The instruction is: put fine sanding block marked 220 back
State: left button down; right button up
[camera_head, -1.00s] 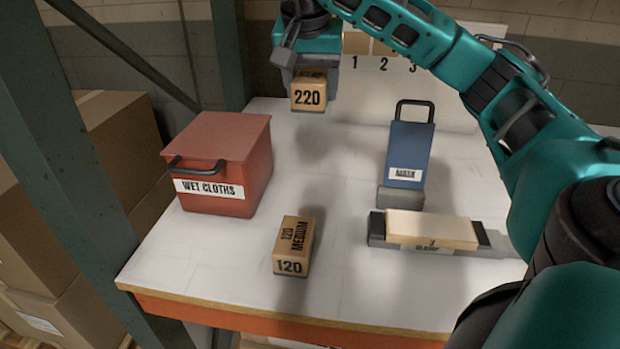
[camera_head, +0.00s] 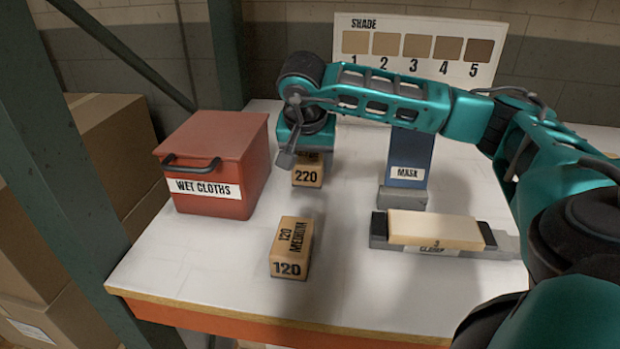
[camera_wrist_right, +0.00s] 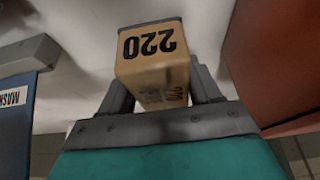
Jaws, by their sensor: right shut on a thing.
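The fine sanding block marked 220 (camera_head: 307,177) is a tan block with a dark underside, between the red box and the blue mask holder in the head view. My right gripper (camera_head: 304,155) is above it, fingers pointing down, shut on it. In the right wrist view the block (camera_wrist_right: 152,58) sits between the two fingers of my right gripper (camera_wrist_right: 160,88), its 220 label upside down. The block is at or just above the table; I cannot tell if it touches. The medium block marked 120 (camera_head: 292,247) stands nearer the front edge. My left gripper is not in view.
A red WET CLOTHS box (camera_head: 216,165) stands close on the left. A blue MASK holder (camera_head: 408,165) and a clamp with a tan board (camera_head: 436,229) are on the right. A shade card (camera_head: 490,55) stands behind. The white table (camera_head: 350,285) is clear at the front.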

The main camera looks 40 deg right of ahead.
notch_tip(320, 180, down, 4)
jog(key=shift+r, duration=0.15)
jog(key=shift+f, duration=0.2)
jog(key=shift+f+b, duration=0.2)
jog(key=shift+b, duration=0.15)
jog(key=o, duration=1)
jog(key=shift+r, duration=0.1)
